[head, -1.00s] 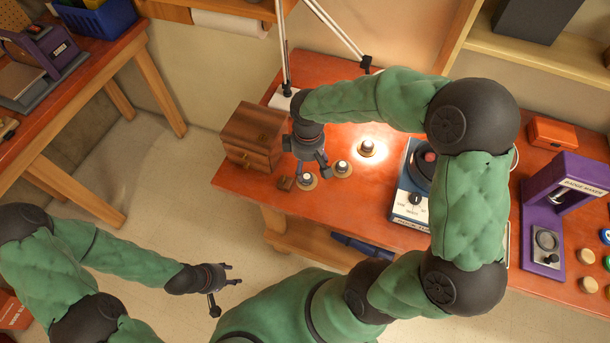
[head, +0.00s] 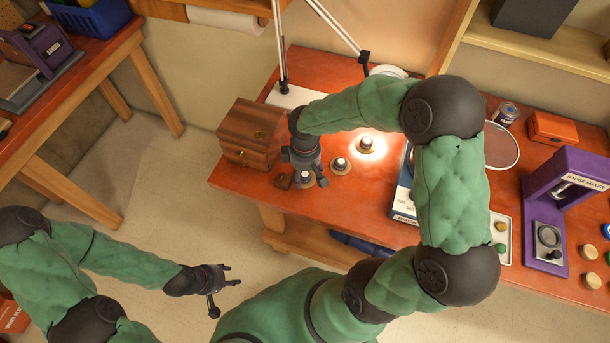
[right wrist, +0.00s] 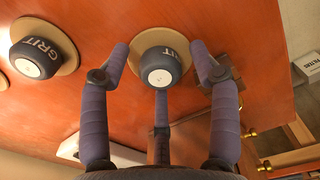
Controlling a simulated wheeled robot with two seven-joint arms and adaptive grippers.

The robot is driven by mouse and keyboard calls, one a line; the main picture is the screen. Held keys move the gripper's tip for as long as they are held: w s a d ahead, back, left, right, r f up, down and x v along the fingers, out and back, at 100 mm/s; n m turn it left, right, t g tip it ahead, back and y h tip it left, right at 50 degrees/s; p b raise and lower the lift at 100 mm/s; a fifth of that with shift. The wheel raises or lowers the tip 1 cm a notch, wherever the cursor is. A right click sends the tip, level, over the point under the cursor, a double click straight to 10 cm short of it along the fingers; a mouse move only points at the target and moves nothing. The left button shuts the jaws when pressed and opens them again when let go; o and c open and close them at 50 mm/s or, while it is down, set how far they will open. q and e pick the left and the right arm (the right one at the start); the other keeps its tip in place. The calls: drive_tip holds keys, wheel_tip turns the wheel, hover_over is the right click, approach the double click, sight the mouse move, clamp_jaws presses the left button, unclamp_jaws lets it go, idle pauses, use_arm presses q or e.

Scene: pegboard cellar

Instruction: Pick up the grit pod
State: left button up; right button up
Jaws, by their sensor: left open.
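Three small dark grit pods with pale tops stand on round tan discs on the red table. The nearest grit pod (head: 307,179) is partly hidden by my right gripper (head: 304,166); the others are the middle pod (head: 340,164) and the far pod (head: 366,144) under the lamp light. In the right wrist view, one grit pod (right wrist: 161,68) sits between the spread fingers of my right gripper (right wrist: 160,62), with gaps at both sides. A second GRIT-labelled pod (right wrist: 37,57) stands to the left. My left gripper (head: 228,281) is open and empty over the floor.
A wooden drawer box (head: 251,133) stands close left of the right gripper, with a small brown block (head: 283,181) in front of it. A lamp stands behind. A purple badge maker (head: 560,200) is at the right. The table's front edge is near.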

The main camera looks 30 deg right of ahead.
drive_tip(key=c, duration=0.9)
